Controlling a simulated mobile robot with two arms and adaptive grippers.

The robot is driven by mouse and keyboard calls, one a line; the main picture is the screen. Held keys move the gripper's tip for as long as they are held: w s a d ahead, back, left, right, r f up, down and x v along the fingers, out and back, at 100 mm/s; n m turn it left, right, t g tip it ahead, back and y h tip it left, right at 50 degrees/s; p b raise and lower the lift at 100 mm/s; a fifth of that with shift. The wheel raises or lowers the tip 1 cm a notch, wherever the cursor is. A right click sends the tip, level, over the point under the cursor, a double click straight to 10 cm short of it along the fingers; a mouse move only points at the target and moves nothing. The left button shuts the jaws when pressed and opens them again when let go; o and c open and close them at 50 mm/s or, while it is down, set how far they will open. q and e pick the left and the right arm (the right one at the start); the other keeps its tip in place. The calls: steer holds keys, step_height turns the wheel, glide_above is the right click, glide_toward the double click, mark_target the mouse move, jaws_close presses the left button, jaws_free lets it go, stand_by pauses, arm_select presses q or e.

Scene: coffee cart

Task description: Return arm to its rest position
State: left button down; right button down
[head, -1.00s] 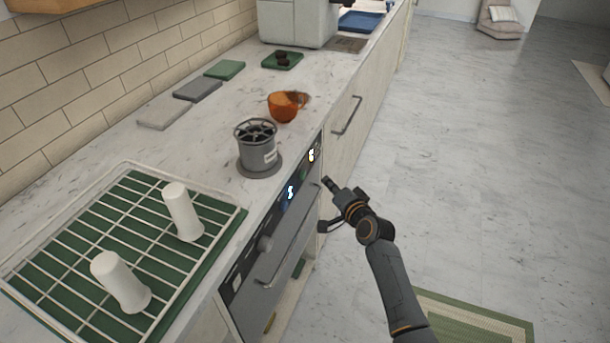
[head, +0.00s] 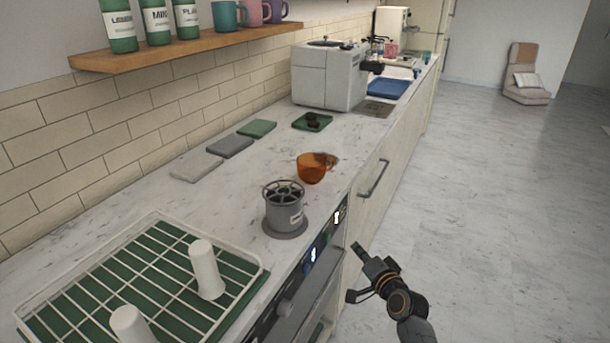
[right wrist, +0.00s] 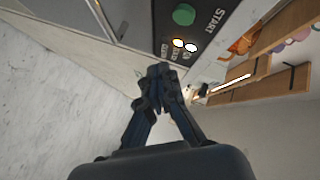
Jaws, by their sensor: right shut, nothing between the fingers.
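My right gripper (head: 362,272) is in front of the counter, to the right of the oven panel, over the floor. It is shut and empty, and its fingers meet in the right wrist view (right wrist: 160,78). The oven's control panel (head: 322,243) has lit displays. In the right wrist view the panel (right wrist: 188,22) shows a green button and the word START beyond the fingertips. My left gripper is in neither view.
A cabinet handle (head: 373,178) juts out near my arm.

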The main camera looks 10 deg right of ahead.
steer(key=s+f+n+g+h, duration=0.1)
steer(key=s+f+n+g, duration=0.1)
steer(key=s+f, duration=0.6)
steer(key=s+f+n+g, duration=0.1)
steer(key=s+f+g, duration=0.3)
steer(key=f, duration=0.9)
steer(key=s+f+n+g+h, duration=0.1)
steer(key=s+f+n, duration=0.1)
steer(key=s+f, duration=0.65)
steer(key=s+f+n+g, duration=0.2)
steer(key=s+f, duration=0.4)
steer(key=s, duration=0.6)
steer(key=s+d+f+n+g, duration=0.1)
steer(key=s+f, duration=0.5)
steer(key=s, duration=0.7)
steer(key=s+d+f+n+g+h, duration=0.1)
steer(key=s+f+n+g, duration=0.2)
steer(key=s, duration=1)
step_height(320, 180, down, 3)
steer(key=shift+s+d+f+n+g, duration=0.2)
steer(key=shift+n+g, duration=0.1)
steer(key=shift+g, duration=0.2)
